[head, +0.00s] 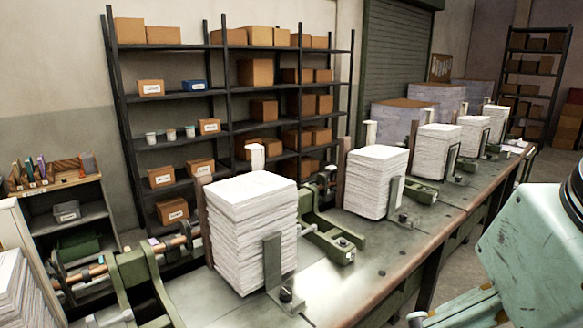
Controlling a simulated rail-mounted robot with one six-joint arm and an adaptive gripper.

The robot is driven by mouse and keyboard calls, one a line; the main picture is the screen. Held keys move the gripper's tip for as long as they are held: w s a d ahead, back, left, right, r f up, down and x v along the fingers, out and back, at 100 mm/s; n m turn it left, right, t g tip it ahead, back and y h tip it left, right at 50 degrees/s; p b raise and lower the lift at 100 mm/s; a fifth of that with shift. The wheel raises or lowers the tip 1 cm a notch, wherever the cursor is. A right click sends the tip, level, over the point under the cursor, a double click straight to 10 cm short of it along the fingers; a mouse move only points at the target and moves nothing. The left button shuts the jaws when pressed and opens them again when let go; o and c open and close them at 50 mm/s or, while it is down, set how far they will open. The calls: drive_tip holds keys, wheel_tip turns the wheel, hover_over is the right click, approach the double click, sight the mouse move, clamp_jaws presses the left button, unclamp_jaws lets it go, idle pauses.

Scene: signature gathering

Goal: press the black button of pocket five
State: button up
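A row of pockets with stacks of white paper runs along a long grey bench (325,290). The nearest large stack (255,225) stands between a brown upright and a grey metal plate (273,262). A small black knob or button (286,294) sits at that plate's foot. A second stack (375,182) has a similar black knob (403,218) in front. Smaller stacks (437,150) continue farther back. No pocket numbers are readable, so I cannot tell which is pocket five. Part of my teal arm shows at the lower right; my gripper's fingertips are not visible.
Green metal brackets (335,240) stand between the stacks, with a roller mechanism (130,270) at the left. Shelves with cardboard boxes (255,72) stand behind the bench. The bench's front strip is mostly clear. Another paper stack (22,295) is at the lower left.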

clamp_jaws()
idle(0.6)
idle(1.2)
